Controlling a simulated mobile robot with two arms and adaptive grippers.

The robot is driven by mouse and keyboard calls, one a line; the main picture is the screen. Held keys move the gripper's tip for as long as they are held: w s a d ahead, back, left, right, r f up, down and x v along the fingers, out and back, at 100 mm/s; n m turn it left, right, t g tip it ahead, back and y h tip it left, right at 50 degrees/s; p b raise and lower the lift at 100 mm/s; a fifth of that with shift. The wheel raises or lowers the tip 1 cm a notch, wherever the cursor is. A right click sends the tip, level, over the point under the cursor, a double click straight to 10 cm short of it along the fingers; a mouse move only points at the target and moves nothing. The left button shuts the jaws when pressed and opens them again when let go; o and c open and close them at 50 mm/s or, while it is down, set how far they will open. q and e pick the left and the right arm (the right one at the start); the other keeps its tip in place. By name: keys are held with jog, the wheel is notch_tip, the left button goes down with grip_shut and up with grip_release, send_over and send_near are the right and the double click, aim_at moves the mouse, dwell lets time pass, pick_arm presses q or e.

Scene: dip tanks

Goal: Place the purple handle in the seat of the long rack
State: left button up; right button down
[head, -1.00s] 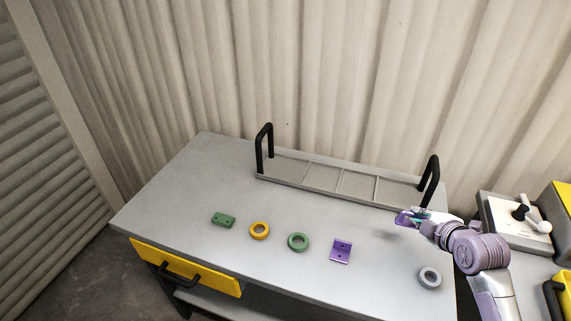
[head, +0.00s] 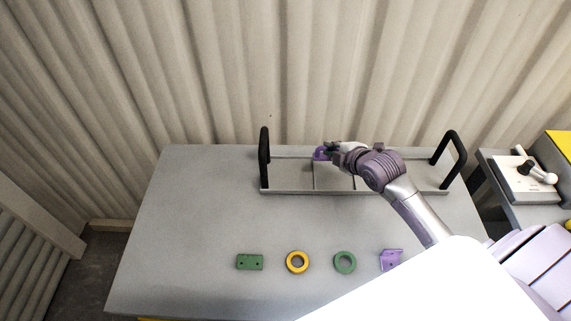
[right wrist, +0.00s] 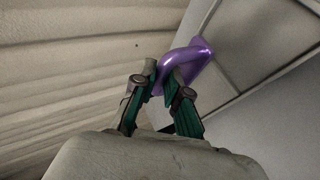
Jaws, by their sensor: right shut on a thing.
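The purple handle (right wrist: 186,62) is a smooth purple loop in the right wrist view. My right gripper (right wrist: 163,82) is shut on it. In the head view the purple handle (head: 321,153) shows as a small purple patch at the tip of my right gripper (head: 334,152), over the back part of the long rack (head: 285,190). The rack is a grey tray with thin dividers and a black upright handle at each end. I cannot tell whether the purple handle touches the rack. My arm covers part of the rack's right half. My left gripper is not in view.
Along the table's front lie a green block (head: 250,262), a yellow ring (head: 297,262), a green ring (head: 345,262) and a purple bracket (head: 390,259). The grey table (head: 190,220) is clear on the left. A white box with a lever (head: 525,180) stands at right.

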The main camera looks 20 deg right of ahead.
aim_at(316, 153)
jog(key=w+a+f, duration=0.2)
jog(key=a, duration=0.1)
jog(key=shift+w+a+f+p, duration=0.15)
jog(key=shift+a+p, duration=0.1)
jog(key=shift+p, duration=0.15)
jog(key=w+a+f, duration=0.1)
jog(key=a, duration=0.1)
jog(key=w+a+f, duration=0.1)
jog(key=shift+w+a+f+p, duration=0.35)
jog(key=shift+w+a+f, duration=0.15)
jog(key=shift+a+f, duration=0.05)
jog(key=shift+a, duration=0.05)
jog(key=shift+f, duration=0.3)
notch_tip(316, 153, down, 4)
jog(key=shift+r+p, duration=0.25)
jog(key=shift+p, duration=0.05)
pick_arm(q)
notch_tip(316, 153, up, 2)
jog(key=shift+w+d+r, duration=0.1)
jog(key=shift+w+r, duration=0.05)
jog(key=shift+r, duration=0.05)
